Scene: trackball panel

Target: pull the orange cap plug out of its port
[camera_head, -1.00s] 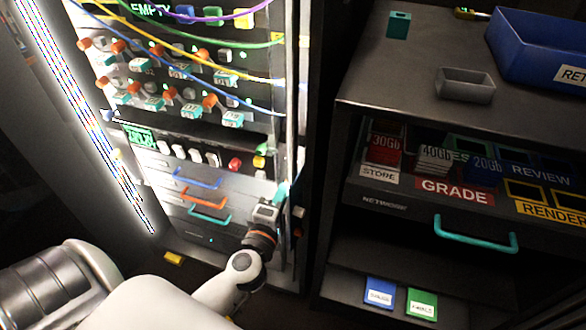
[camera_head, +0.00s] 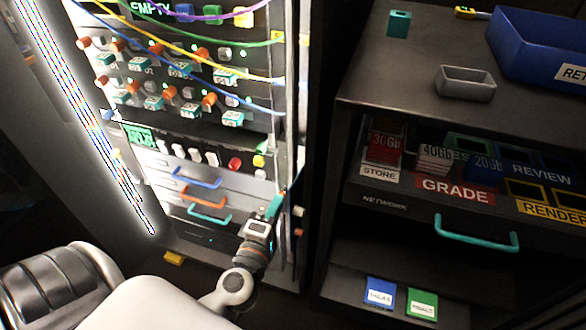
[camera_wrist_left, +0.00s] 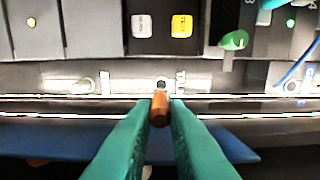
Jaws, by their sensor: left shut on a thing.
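The orange cap plug (camera_wrist_left: 159,110) shows in the left wrist view between the tips of two green fingers. My left gripper (camera_wrist_left: 160,108) is shut on it. A small round dark port (camera_wrist_left: 161,85) shows just above the plug on the light panel strip; the plug's end looks apart from it, though the depth is hard to judge. In the head view my left gripper (camera_head: 274,207) is at the lower right edge of the rack, and the plug is too small or hidden to make out there. My right gripper is not in view.
The rack (camera_head: 195,130) carries cables, orange knobs and coloured drawer handles. To the right stands a dark cabinet (camera_head: 350,95) with a blue bin (camera_head: 535,50) and a grey tray (camera_head: 466,84) on top. A yellow piece (camera_head: 173,258) lies by the rack's foot.

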